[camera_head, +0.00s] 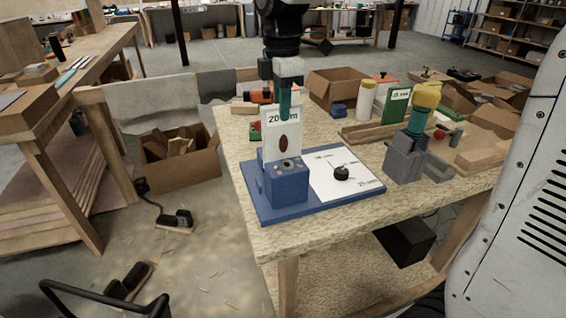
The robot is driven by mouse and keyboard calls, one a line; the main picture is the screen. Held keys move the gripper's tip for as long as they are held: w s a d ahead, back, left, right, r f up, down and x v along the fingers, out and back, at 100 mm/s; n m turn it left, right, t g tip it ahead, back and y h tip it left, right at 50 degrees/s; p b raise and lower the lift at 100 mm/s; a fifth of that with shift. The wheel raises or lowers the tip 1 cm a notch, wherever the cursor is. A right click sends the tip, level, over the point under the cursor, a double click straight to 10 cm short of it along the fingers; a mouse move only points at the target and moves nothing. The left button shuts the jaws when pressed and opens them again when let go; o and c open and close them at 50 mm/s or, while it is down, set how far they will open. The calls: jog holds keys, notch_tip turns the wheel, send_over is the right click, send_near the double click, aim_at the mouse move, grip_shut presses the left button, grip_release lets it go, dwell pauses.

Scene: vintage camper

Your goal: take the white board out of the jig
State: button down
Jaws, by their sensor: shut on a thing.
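The white board (282,134) stands upright, with "20" and "m" lettering partly covered and a dark oval spot low on its face. The blue jig (287,186) is a block on a blue base plate; the board's lower edge is at the block, and I cannot tell whether it is still inside the slot. My gripper (284,112) comes down from above with its teal fingers shut on the board's top edge. The near finger hides part of the lettering.
A grey vise (404,160) with a yellow-topped tool (426,96) stands right. A green marked board (397,104), white bottle (366,98) and orange tool (261,95) are behind. The front table edge is clear.

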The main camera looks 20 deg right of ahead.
jog(key=shift+r, duration=0.1)
jog(key=shift+r, duration=3.4)
jog(key=shift+d, duration=0.1)
